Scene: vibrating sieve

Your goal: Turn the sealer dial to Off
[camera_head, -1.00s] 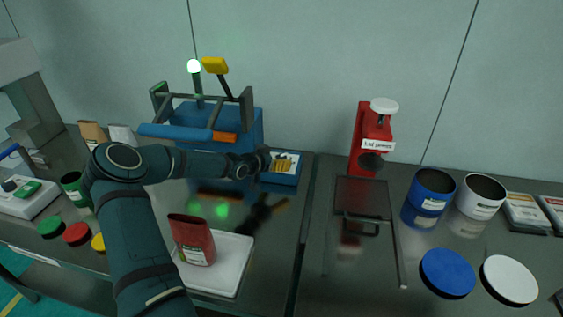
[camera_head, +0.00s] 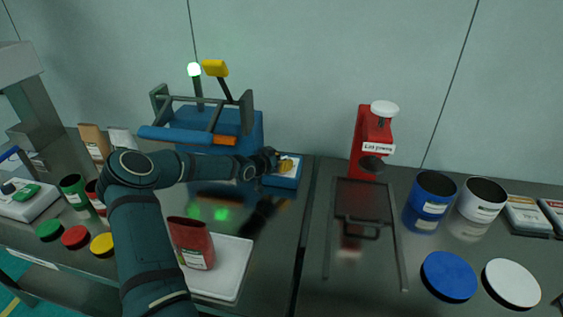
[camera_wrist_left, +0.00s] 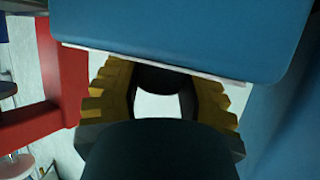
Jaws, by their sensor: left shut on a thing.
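The dial's marks and pointer are hidden. My right gripper is out of view.
A red pouch (camera_head: 190,240) stands on a white tray (camera_head: 232,275) below my left arm. A red press (camera_head: 369,140), a dark metal frame (camera_head: 362,200), blue and white tubs and lids are to the right. Cups and coloured lids are left of the arm.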

